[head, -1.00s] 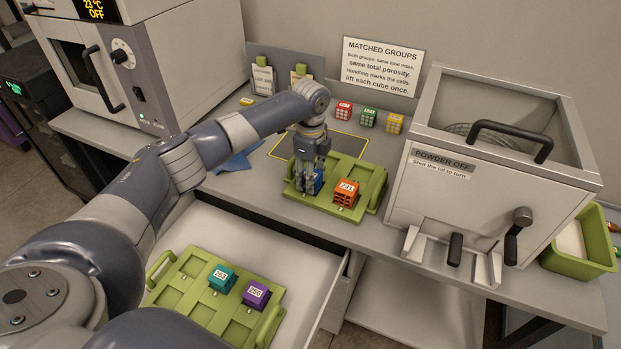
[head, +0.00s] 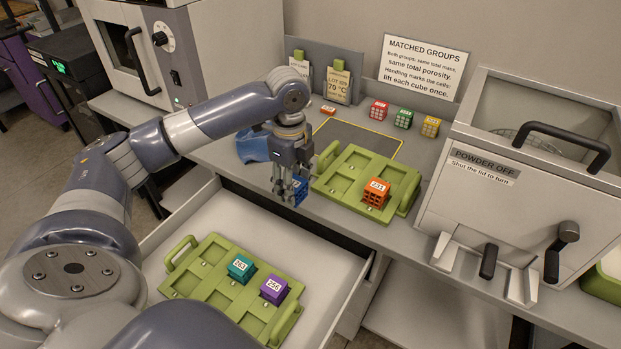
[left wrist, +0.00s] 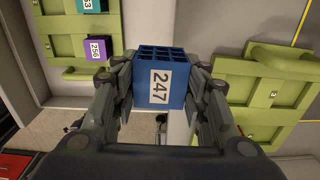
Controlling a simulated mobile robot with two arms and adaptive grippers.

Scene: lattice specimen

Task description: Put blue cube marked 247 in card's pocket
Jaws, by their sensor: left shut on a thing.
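My left gripper (head: 290,189) is shut on the blue cube (head: 300,191), whose 247 label shows in the left wrist view (left wrist: 158,84). It holds the cube in the air beside the left end of the bench's green tray (head: 331,186), near the bench's front edge. That tray bears an orange cube marked 231 (head: 376,192) and has empty pockets. A second green tray (head: 208,287) in the open drawer bears a teal cube (head: 241,267) and a purple cube (head: 274,289). Two cards, one reading 70 °C (head: 339,86), the other partly hidden (head: 299,67), hang at the back. My right gripper is out of view.
The drawer (head: 325,262) stands open below the bench. Red (head: 378,110), green (head: 404,119) and yellow (head: 430,127) cubes stand behind a dark mat (head: 357,139). A powder box (head: 500,205) stands right, an oven (head: 137,50) left. A blue cloth (head: 253,147) lies behind my arm.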

